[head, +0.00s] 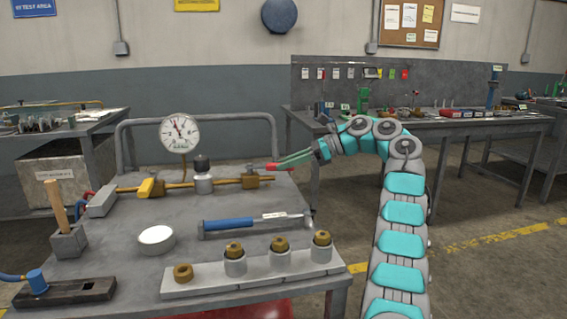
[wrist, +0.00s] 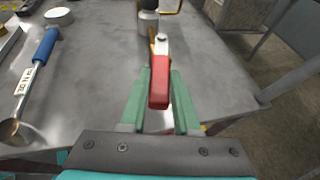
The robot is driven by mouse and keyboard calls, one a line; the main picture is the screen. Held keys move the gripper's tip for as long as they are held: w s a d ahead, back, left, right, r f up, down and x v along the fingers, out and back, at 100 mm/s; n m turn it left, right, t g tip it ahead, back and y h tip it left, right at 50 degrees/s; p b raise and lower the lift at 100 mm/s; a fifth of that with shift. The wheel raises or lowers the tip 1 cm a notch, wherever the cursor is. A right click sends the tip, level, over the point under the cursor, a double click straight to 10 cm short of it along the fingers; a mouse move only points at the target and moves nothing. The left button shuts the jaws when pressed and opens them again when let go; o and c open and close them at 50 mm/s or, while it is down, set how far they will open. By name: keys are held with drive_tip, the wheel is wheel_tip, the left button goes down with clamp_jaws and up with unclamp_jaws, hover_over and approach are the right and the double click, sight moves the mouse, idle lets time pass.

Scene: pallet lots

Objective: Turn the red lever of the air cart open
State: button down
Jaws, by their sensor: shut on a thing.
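The red lever (wrist: 159,88) sits between the two green fingers of my gripper (wrist: 160,105) in the wrist view, and the fingers are shut on it. In the head view my gripper (head: 283,162) reaches in from the right, and a bit of the red lever (head: 271,167) shows at its fingertips. The lever joins the right end of the brass pipe (head: 225,181) on the grey air cart (head: 130,211). The lever points along the pipe's line, toward my gripper. A round pressure gauge (head: 180,134) stands above the pipe.
A blue-handled tool (head: 228,224), a white round lid (head: 156,236) and a row of brass fittings (head: 234,252) in holders lie on the cart top. A wooden-handled tool (head: 58,207) stands at left. A workbench (head: 440,125) stands behind. Floor at right is open.

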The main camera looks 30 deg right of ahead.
drive_tip(key=shift+a+r, duration=0.1)
drive_tip(key=c, duration=0.6)
unclamp_jaws()
drive_tip(key=shift+c, duration=0.2)
